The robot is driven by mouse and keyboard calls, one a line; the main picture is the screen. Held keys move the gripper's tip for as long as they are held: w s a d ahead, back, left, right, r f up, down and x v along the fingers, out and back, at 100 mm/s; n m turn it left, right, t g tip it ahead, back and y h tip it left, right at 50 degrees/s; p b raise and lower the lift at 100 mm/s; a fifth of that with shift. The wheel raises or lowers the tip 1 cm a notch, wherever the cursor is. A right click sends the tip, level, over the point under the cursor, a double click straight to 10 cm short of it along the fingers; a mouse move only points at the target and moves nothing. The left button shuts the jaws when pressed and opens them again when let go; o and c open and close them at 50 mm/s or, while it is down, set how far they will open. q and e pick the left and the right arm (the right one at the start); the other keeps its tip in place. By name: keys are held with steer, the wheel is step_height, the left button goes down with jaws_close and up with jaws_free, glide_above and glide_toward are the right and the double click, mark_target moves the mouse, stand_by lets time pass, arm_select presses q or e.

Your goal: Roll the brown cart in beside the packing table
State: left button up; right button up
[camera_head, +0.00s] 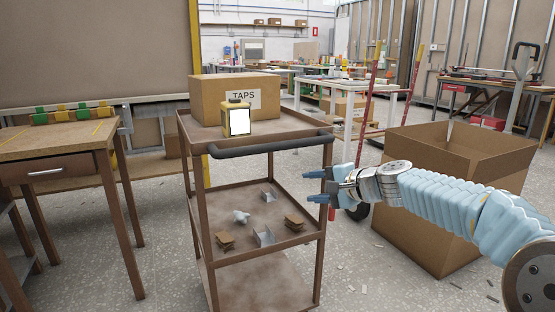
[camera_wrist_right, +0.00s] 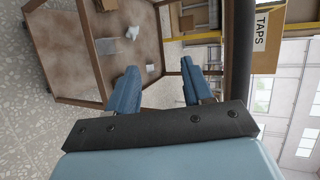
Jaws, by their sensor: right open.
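The brown cart (camera_head: 262,250) stands upright in the middle of the head view, with three shelves and a dark handle bar (camera_head: 270,145) along its near top edge. A box marked TAPS (camera_head: 215,97) and a yellow device with a white face (camera_head: 237,118) are on its top shelf. My right gripper (camera_head: 311,186) is open and empty, at the cart's right side and below the handle's right end. In the wrist view the handle (camera_wrist_right: 239,50) passes to the right of the fingers, not between them. A wooden table with a drawer (camera_head: 50,148) stands left of the cart; I cannot tell whether it is the packing table.
A large open cardboard box (camera_head: 425,205) stands on the floor behind my right arm. The cart's middle shelf holds small metal brackets (camera_head: 265,237) and brown pieces (camera_head: 225,240). Small scraps lie on the floor at right. A narrow floor gap separates the wooden table and cart.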

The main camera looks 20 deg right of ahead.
steer(key=t+y, duration=0.2)
glide_toward(282, 147)
steer(key=s, duration=0.2)
steer(key=p+x, duration=0.1)
steer(key=x, duration=0.3)
steer(key=p+x, duration=0.1)
steer(key=x, duration=0.3)
steer(key=p+x, duration=0.1)
steer(key=x, duration=0.4)
steer(key=shift+w+d+r, duration=0.1)
steer(key=shift+w+d, duration=0.2)
steer(key=shift+d, duration=0.05)
steer(key=shift+h, duration=0.4)
jaws_close()
